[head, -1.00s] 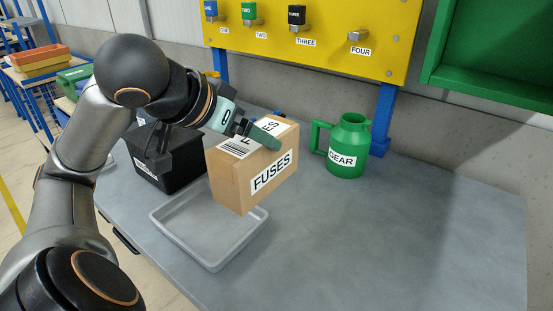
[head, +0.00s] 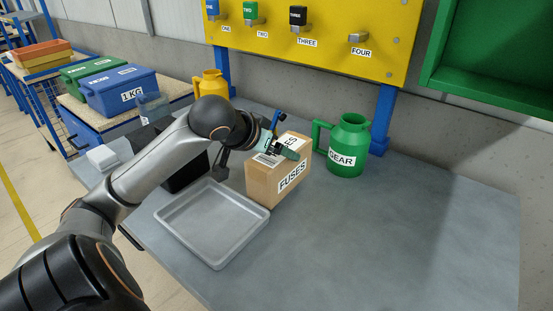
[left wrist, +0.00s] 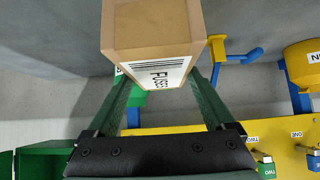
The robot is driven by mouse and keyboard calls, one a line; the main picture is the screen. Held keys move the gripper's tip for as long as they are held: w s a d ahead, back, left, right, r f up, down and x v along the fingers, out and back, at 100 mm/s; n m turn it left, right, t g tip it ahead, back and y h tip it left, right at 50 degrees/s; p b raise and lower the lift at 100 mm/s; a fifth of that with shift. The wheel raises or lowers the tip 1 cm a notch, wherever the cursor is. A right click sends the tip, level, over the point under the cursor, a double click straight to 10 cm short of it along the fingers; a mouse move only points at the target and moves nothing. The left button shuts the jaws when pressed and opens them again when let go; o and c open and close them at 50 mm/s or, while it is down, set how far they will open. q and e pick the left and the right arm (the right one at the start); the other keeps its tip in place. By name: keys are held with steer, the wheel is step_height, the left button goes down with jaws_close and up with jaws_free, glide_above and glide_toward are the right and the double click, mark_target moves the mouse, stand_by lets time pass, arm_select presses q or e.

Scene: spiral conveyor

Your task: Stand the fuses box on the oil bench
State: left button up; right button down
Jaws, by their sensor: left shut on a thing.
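The fuses box (head: 263,183) is a brown carton with white FUSES labels, upright on the bench top side, between the grey tray and the green GEAR jug (head: 348,150). My left gripper (head: 281,149) is shut on its upper part. In the left wrist view the box (left wrist: 150,35) sits between the two green fingers of the gripper (left wrist: 160,78). Whether its base touches the grey bench (head: 400,240) or hangs slightly above it, I cannot tell. My right gripper is not in view.
The empty grey tray (head: 188,249) lies just left of the box. A black bin (head: 190,178) and a yellow jug (head: 209,84) stand behind my arm. A yellow panel (head: 330,18) rises at the back. The bench is clear at the right and front.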

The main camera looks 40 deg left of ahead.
arm_select(q)
step_height(320, 180, down, 2)
steer(key=shift+f, duration=0.25)
steer(key=shift+r, duration=0.15)
steer(key=shift+f, duration=0.2)
steer(key=o, duration=1.4)
steer(key=shift+s, duration=0.1)
steer(key=shift+o, duration=0.2)
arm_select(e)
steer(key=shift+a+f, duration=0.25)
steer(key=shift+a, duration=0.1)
